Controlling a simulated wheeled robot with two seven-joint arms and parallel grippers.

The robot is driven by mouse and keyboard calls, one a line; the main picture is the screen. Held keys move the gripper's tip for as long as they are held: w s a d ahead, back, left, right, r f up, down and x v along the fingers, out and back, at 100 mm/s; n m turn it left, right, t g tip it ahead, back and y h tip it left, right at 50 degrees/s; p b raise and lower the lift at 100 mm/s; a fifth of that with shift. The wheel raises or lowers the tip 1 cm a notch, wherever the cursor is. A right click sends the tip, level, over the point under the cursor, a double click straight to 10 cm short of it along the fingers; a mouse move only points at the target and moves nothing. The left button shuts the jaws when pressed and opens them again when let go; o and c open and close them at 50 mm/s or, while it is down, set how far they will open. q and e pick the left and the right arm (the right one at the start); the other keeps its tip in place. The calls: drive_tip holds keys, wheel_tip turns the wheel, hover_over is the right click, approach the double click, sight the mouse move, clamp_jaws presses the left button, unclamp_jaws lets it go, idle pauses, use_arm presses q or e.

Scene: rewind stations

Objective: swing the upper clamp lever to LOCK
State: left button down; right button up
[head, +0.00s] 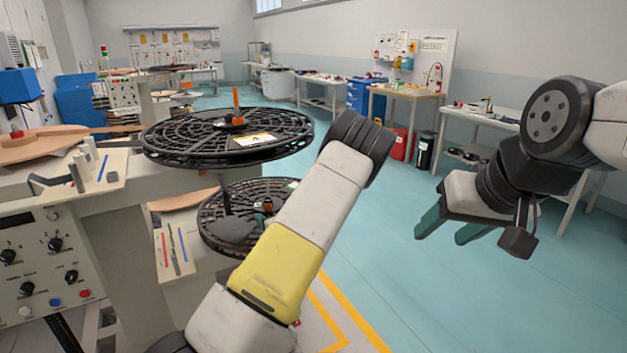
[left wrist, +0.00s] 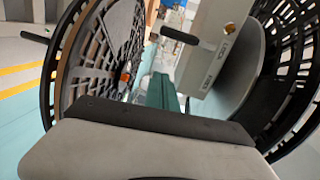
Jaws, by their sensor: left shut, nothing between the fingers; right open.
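My left gripper (left wrist: 161,92) shows in the left wrist view with its teal fingers together and nothing between them. It is in the gap between two reels. A pale block (left wrist: 210,55) with small lettering and a brass knob is just beyond the fingers. A black lever handle (left wrist: 180,36) sticks out from that block, apart from the fingertips; it looks like the clamp lever, but I cannot read its marks. In the head view my left arm hides the left gripper's fingers. My right gripper (head: 448,231) is open and empty, over clear floor.
The upper reel (head: 190,150) has an orange post (head: 236,105) at its hub. The lower reel (head: 215,210) sits below it, partly behind my left arm. A control panel (head: 40,265) is at left. Benches (head: 410,92) stand at the back; the floor between is clear.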

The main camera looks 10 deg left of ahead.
use_arm(q)
drive_tip(key=s+d+r+n+g+h, duration=0.2)
drive_tip(key=s+d+r+n+h, duration=0.2)
drive_tip(key=s+d+r+h, duration=0.25)
drive_tip(key=s+d+r+n+g+h, duration=0.2)
drive_tip(key=s+d+r+n+h, duration=0.15)
drive_tip(key=d+r+h, duration=0.45)
drive_tip(key=s+r+g, duration=0.1)
drive_tip(key=s+r, duration=0.2)
drive_tip(key=s, duration=0.5)
drive_tip(key=s+a+r+y, duration=0.1)
drive_tip(key=s+r, duration=0.2)
drive_tip(key=s, duration=0.4)
drive_tip(key=s+r+n+g, duration=0.1)
drive_tip(key=s+r, duration=0.3)
drive_tip(key=s, duration=0.4)
drive_tip(key=shift+s+a+g, duration=0.2)
drive_tip(key=shift+s+g, duration=0.1)
drive_tip(key=shift+y, duration=0.25)
